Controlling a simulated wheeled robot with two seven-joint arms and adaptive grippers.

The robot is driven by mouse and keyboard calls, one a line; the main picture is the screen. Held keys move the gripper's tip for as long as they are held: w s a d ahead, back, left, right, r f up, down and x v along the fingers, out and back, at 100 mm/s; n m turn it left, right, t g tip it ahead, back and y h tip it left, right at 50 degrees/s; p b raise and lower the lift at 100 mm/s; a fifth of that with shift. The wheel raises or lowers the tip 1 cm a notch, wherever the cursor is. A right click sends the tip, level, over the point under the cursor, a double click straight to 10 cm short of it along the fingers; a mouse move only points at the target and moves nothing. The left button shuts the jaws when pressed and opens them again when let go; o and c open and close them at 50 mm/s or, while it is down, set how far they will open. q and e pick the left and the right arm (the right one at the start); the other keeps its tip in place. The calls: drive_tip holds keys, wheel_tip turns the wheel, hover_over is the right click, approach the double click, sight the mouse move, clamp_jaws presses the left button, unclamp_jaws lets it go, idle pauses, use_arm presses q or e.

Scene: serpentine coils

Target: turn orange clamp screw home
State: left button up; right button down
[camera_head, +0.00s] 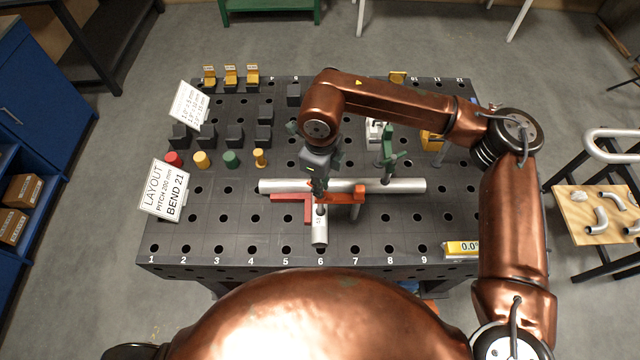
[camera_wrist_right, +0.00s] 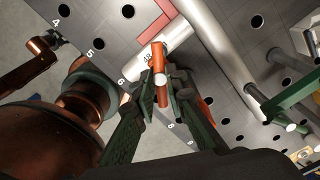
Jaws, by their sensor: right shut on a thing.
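The orange clamp (camera_head: 348,198) is on the dark hole-grid table, at the junction of a long silver tube (camera_head: 400,186) and a short silver tube (camera_head: 319,232). My right gripper (camera_head: 319,186) points down over this junction. In the right wrist view its green fingers (camera_wrist_right: 166,100) are shut around the orange clamp screw (camera_wrist_right: 159,64), whose orange bar shows between and beyond them. The screw's lower end and its contact with the tube are hidden.
A red square (camera_head: 290,197) lies against the tubes. A green clamp (camera_head: 389,150) stands on the long tube to the right. Black blocks and coloured knobs fill the table's back left. A layout sign (camera_head: 163,190) stands at left. The front strip is mostly clear.

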drive_tip(key=shift+w+r, duration=0.1)
idle(0.7)
drive_tip(key=c, duration=1.9)
unclamp_jaws()
wheel_tip(320, 180, up, 12)
